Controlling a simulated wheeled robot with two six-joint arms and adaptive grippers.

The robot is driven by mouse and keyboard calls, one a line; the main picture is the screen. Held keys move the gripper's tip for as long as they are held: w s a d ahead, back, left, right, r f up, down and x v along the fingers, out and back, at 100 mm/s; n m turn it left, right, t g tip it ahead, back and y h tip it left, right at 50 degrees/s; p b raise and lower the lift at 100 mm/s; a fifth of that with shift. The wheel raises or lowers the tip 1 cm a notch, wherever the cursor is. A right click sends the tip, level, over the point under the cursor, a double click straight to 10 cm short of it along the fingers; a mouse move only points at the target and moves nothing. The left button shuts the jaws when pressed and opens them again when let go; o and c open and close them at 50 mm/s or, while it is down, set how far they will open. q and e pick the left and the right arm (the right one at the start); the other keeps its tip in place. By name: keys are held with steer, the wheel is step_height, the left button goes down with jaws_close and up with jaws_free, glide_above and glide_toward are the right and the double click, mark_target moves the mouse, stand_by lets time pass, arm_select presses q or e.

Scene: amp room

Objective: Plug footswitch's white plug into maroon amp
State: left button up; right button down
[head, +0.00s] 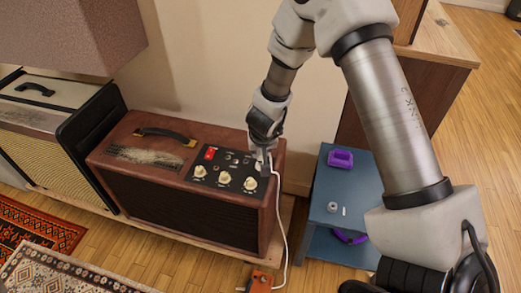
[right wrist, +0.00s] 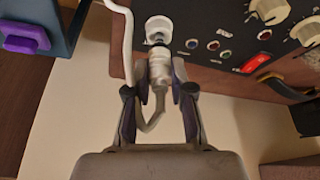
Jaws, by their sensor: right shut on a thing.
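The maroon amp (head: 130,185) stands on a low wooden platform against the wall, its dark control panel (head: 226,168) on the top right. My right gripper (head: 264,150) is over the panel's right end. In the right wrist view its two fingers (right wrist: 158,92) are shut on the white plug (right wrist: 160,70), whose far end points toward the panel. A pale round piece lies just beyond; I cannot tell whether the plug touches the panel or sits in a socket. The white cable (head: 283,215) hangs down the amp's right side to the orange footswitch (head: 262,281) on the floor.
A cream amp (head: 45,118) stands at the left. Coloured jacks (right wrist: 212,45), a red switch (right wrist: 256,62) and cream knobs (right wrist: 270,10) crowd the panel. The wall is close behind.

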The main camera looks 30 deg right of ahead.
steer(key=shift+f+b, duration=0.5)
steer(key=shift+f, duration=0.35)
steer(key=c, duration=0.9)
jaws_free()
steer(key=shift+c, duration=0.2)
steer(key=v, duration=1.2)
